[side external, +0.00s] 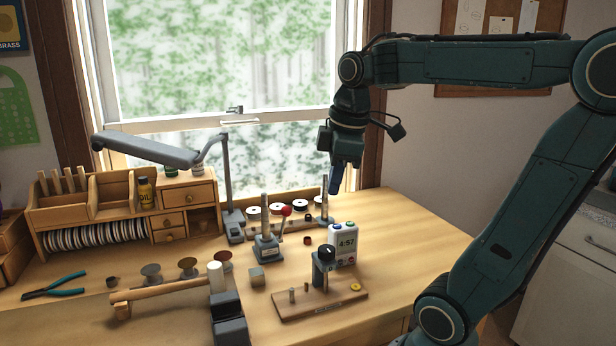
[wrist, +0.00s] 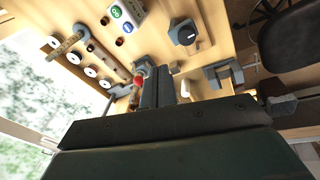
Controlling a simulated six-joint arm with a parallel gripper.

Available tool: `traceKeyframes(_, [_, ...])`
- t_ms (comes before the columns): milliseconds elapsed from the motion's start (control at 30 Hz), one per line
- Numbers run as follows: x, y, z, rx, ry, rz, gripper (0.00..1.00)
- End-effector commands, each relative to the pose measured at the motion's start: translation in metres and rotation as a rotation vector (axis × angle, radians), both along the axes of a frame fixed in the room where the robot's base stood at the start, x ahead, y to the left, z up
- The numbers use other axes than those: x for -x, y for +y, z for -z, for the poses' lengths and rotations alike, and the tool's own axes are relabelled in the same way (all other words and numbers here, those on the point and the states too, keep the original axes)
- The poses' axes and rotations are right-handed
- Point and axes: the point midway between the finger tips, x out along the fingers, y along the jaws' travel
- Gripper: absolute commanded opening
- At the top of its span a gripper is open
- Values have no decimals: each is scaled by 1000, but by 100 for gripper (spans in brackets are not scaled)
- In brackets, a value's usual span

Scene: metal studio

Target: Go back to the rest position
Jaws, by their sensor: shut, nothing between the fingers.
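My gripper (side external: 338,178) is raised above the back right part of the wooden workbench (side external: 425,235), pointing down. Its fingers are shut with nothing between them, and it touches nothing on the bench. In the wrist view the dark fingers (wrist: 165,86) lie side by side, pointing toward the bench. They hide part of the bench top there.
Below stand a timer (side external: 343,244) reading 4:57, a red-knobbed lever press (side external: 267,243), a spool rack (side external: 290,222) and a black-knobbed device (side external: 323,266). A grey lamp (side external: 150,150) reaches over the wooden organizer (side external: 110,215) at left. The bench's right end is clear.

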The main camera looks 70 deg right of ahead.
Motion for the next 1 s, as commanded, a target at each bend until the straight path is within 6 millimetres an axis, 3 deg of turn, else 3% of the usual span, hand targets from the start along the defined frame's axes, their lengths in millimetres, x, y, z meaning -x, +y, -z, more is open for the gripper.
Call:
traceKeyframes(200, [14, 44, 17, -47, -118, 135, 0])
traceKeyframes(500, [36, 88, 43, -174, -254, 311, 0])
traceKeyframes(700, [45, 101, 54, -235, -294, 377, 0])
traceKeyframes(1000, [46, 103, 56, -249, -299, 395, 0])
